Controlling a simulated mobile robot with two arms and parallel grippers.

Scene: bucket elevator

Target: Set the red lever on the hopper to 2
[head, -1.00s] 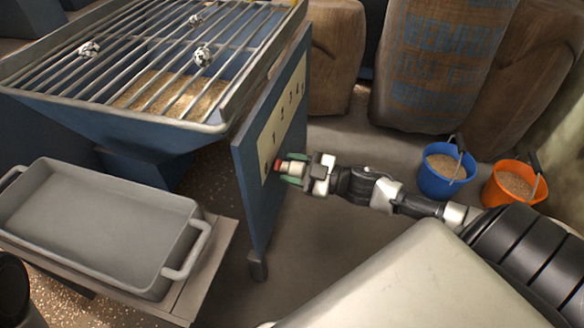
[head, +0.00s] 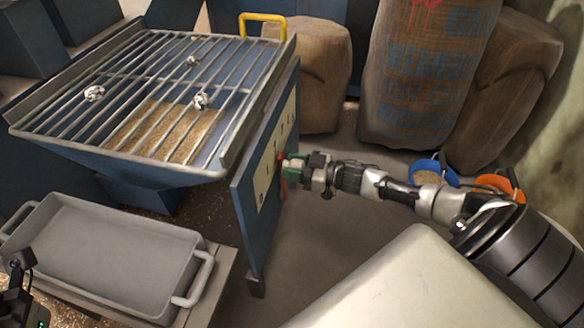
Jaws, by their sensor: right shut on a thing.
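The blue hopper (head: 200,172) stands at the left with a metal grate on top. A pale scale plate (head: 271,172) with small dark digits is on its right side panel. The red lever (head: 283,186) is in front of this plate, partly hidden by my right gripper (head: 289,166). The right gripper, with green fingertips, is shut on the lever, its arm coming in from the right. I cannot tell exactly which digit the lever points to. A dark part of my left arm shows at the lower left edge; its fingertips do not show.
A grey tray (head: 110,202) stands on a low bench below the hopper. A blue bucket (head: 448,172) and an orange bucket (head: 512,187) are behind my right arm. Full sacks (head: 425,75) stand at the back. Open floor lies right of the hopper.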

